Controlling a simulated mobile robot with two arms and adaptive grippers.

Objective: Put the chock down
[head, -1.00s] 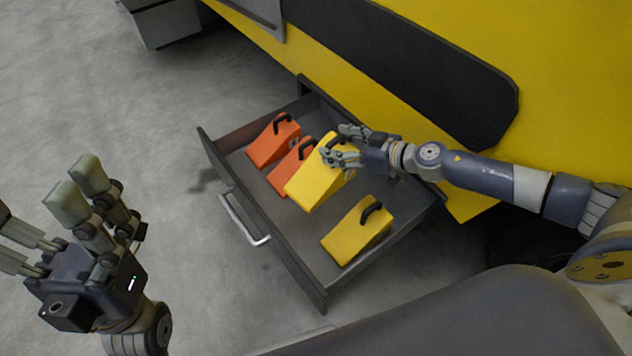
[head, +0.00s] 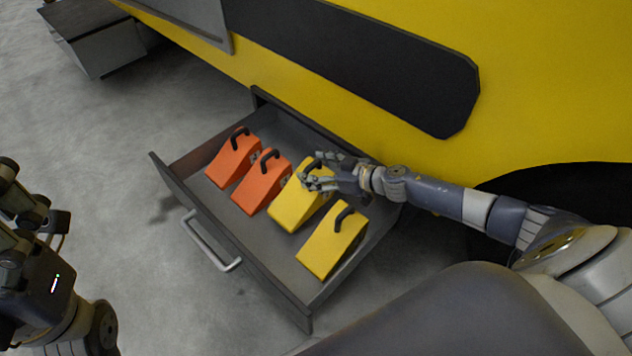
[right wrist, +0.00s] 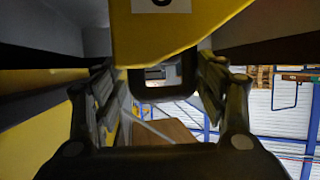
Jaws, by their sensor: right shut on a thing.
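A yellow chock (head: 290,208), a wedge with a black handle, is in the open drawer between the orange chocks and another yellow chock (head: 328,244). My right gripper (head: 316,176) is shut on its handle. In the right wrist view the yellow chock (right wrist: 180,32) hangs at the top, its black handle (right wrist: 162,92) between my fingers. I cannot tell whether its base touches the drawer floor. My left gripper (head: 12,228) is at the left edge, away from the drawer, its fingertips cut off.
The dark grey drawer (head: 270,287) sticks out from a yellow body (head: 560,80) with a black panel (head: 370,65). Two orange chocks (head: 230,164) (head: 260,188) lie side by side in it. A metal handle (head: 208,243) is on its front. Grey floor in front is clear.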

